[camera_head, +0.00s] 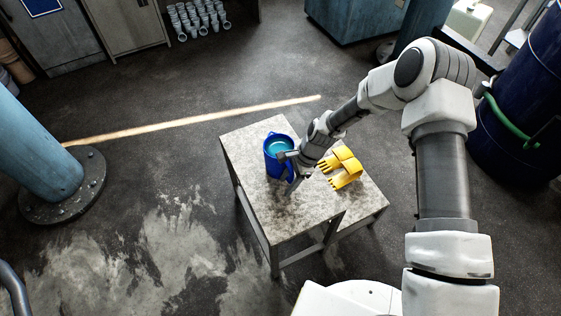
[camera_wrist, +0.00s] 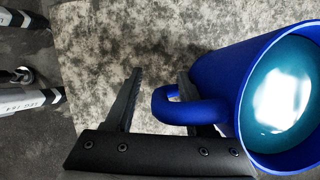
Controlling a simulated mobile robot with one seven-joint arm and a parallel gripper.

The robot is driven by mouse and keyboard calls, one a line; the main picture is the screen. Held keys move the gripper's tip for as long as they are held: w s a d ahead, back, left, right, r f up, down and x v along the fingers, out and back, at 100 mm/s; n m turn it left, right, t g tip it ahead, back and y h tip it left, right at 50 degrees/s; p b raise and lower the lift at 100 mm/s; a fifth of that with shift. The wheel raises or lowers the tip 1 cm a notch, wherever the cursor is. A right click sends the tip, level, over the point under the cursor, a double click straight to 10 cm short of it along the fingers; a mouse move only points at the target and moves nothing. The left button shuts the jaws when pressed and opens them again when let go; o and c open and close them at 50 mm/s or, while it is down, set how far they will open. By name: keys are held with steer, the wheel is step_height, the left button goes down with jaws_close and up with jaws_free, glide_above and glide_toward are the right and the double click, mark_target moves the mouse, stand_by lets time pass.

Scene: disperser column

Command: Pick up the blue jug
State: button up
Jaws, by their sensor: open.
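The blue jug (camera_head: 271,168) stands upright on a small grey table (camera_head: 250,136), with teal liquid inside. In the wrist view the jug (camera_wrist: 222,72) fills the right side, its handle (camera_wrist: 185,108) pointing left. My gripper (camera_head: 286,168) is at the jug's right side in the head view. In the wrist view my gripper (camera_wrist: 160,85) is open, one finger left of the handle and the other behind it, near the jug's wall. The handle end lies between the fingers. I cannot tell whether any finger touches the jug.
Yellow gloves (camera_head: 343,168) lie on the table to the right of my gripper. A blue pillar (camera_head: 32,150) stands on the left and a dark blue drum (camera_head: 520,100) on the right.

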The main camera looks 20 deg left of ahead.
jaws_close()
stand_by(1.3)
